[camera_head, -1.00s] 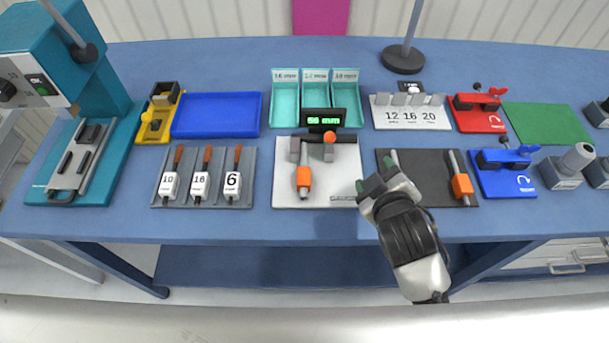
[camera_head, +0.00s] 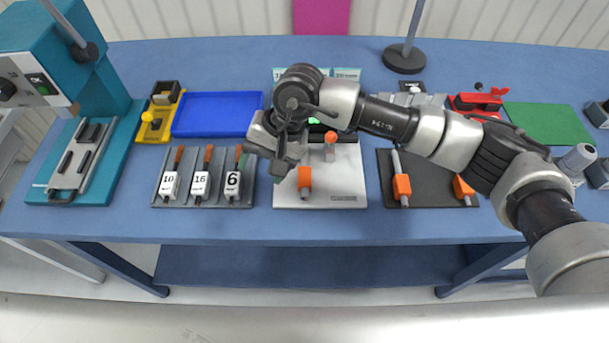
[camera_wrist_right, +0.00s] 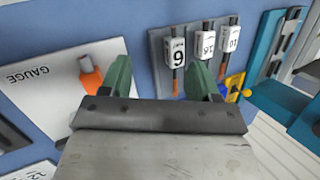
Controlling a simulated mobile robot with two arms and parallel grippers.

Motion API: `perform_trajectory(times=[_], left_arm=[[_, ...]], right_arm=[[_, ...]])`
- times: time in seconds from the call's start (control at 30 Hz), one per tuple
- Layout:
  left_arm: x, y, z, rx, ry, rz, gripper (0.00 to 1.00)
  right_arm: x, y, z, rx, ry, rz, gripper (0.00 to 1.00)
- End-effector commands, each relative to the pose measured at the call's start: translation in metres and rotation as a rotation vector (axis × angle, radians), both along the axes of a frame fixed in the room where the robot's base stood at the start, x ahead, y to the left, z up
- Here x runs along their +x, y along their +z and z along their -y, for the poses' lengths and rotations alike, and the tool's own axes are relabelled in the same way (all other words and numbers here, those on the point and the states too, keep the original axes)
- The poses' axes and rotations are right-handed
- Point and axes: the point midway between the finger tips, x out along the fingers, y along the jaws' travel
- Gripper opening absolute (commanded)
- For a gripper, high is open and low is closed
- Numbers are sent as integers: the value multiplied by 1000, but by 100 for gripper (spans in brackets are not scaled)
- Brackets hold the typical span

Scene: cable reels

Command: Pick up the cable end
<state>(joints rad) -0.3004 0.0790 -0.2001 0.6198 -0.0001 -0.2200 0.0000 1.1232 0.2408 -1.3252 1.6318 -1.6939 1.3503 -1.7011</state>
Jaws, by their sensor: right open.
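Three cable pieces with orange sleeves and grey ends are in the head view. One (camera_head: 304,178) lies on the white gauge plate (camera_head: 345,185). Another (camera_head: 401,187) and a third (camera_head: 463,189) lie on the dark mat (camera_head: 430,170), the third partly behind my arm. My right gripper (camera_head: 268,158) is empty and open, above the table between the gauge plate and the grey tool rack. In the right wrist view its green fingers (camera_wrist_right: 162,78) stand wide apart; the gauge's orange-sleeved piece (camera_wrist_right: 90,75) is just left of them. My left gripper is not in view.
The grey rack (camera_head: 188,190) holds tools tagged 10, 16 and 6. A blue tray (camera_head: 215,115) and a yellow fixture (camera_head: 155,125) stand behind it. A teal machine (camera_head: 85,120) is at the left. My right arm hides much of the teal bins and the number block.

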Motion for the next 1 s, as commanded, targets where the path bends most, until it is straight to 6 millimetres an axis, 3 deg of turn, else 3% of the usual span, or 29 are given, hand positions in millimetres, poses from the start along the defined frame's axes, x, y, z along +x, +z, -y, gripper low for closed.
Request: perform_trajectory(times=[0.03,0.1,0.27,0.6,0.73,1.0], left_arm=[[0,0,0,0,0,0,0],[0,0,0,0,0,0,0],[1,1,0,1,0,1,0],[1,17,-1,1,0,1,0],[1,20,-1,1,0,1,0],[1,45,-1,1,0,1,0]], right_arm=[[18,-1,20,-117,42,82,62],[36,-1,43,-253,91,158,62],[56,1,71,-410,142,229,62],[56,-45,72,-420,146,229,62],[55,-53,72,-419,146,230,62],[48,-89,75,-418,143,227,62]])
